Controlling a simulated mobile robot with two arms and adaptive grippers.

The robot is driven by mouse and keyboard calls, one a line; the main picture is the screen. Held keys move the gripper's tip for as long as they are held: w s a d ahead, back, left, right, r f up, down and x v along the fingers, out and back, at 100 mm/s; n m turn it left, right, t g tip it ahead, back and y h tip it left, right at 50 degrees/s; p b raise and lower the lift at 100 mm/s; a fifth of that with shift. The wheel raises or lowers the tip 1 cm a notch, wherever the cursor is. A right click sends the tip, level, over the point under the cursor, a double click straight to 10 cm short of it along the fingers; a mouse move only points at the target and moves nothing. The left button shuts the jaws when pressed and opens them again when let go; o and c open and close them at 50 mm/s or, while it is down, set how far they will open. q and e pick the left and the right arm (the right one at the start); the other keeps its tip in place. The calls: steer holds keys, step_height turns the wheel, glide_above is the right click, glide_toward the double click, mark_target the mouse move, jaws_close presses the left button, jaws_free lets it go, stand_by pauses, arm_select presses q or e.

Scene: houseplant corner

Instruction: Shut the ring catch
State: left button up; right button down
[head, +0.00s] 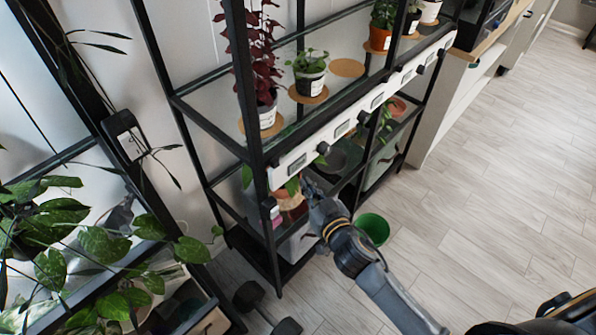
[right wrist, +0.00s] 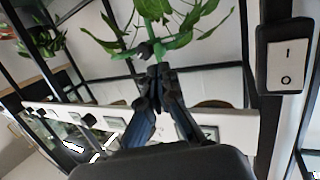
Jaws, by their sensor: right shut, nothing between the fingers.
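My right gripper (head: 314,190) is at the front of the black shelf rack, beside a leafy plant in an orange pot (head: 289,201). In the right wrist view the fingers (right wrist: 158,74) are closed together and empty. Just beyond their tips is a green band (right wrist: 176,43) with a small grey-green hooked part (right wrist: 146,49), which looks like the ring catch. It lies across the stems of a green plant (right wrist: 150,10). The fingertips are close to the band; I cannot tell whether they touch it, or whether the catch is open. My left gripper is not in view.
A white strip with dark knobs (head: 362,117) runs along the shelf front. A switch box (right wrist: 285,67) is at right in the wrist view. Potted plants (head: 310,72) stand above. A green pot (head: 372,229) is on the floor. The floor (head: 500,190) at right is clear.

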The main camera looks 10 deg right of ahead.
steer(key=x, duration=0.6)
steer(key=shift+w, duration=0.15)
steer(key=shift+w+d+r+p, duration=0.1)
steer(key=shift+w+d+p, duration=0.2)
steer(key=shift+w+d, duration=0.45)
steer(key=shift+d, duration=0.15)
